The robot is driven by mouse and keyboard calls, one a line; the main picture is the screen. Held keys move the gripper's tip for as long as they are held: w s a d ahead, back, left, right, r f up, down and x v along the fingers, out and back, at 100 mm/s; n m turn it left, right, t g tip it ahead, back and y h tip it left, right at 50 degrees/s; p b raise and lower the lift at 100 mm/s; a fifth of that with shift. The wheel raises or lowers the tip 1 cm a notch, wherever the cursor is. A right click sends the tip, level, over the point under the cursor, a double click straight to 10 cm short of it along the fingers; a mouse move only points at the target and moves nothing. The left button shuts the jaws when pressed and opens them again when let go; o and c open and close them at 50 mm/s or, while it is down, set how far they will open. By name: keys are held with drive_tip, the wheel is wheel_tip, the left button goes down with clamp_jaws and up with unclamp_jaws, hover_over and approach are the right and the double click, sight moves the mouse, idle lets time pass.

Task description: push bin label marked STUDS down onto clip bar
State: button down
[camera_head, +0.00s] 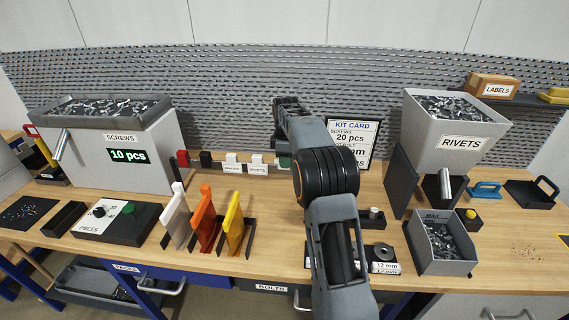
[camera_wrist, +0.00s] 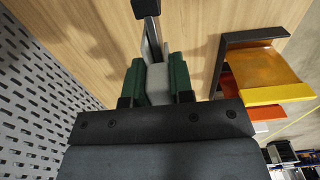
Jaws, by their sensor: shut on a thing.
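My gripper (camera_wrist: 156,76) has green fingers, shut on a pale grey-white block between them in the wrist view, the bin label (camera_wrist: 157,85). Its lettering does not show, so I cannot read STUDS. A narrow grey strip with a dark end (camera_wrist: 146,8) extends beyond the fingers; I cannot tell whether the label touches it. In the head view the clip bar (camera_head: 215,168) stands at the back of the bench with red, black and white pieces along it. A green finger (camera_head: 284,162) shows at its right end; my arm hides the rest of the gripper.
White, orange and yellow upright pieces (camera_head: 205,219) stand in front of the bar. The screws dispenser (camera_head: 140,148) is left, the rivets hopper (camera_head: 450,135) right. The kit card (camera_head: 362,140) stands behind my arm. A perforated panel (camera_head: 240,95) closes the back.

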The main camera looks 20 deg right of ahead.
drive_tip(key=shift+f+b, duration=0.3)
drive_tip(key=shift+f, duration=0.25)
drive_tip(key=c, duration=0.9)
unclamp_jaws()
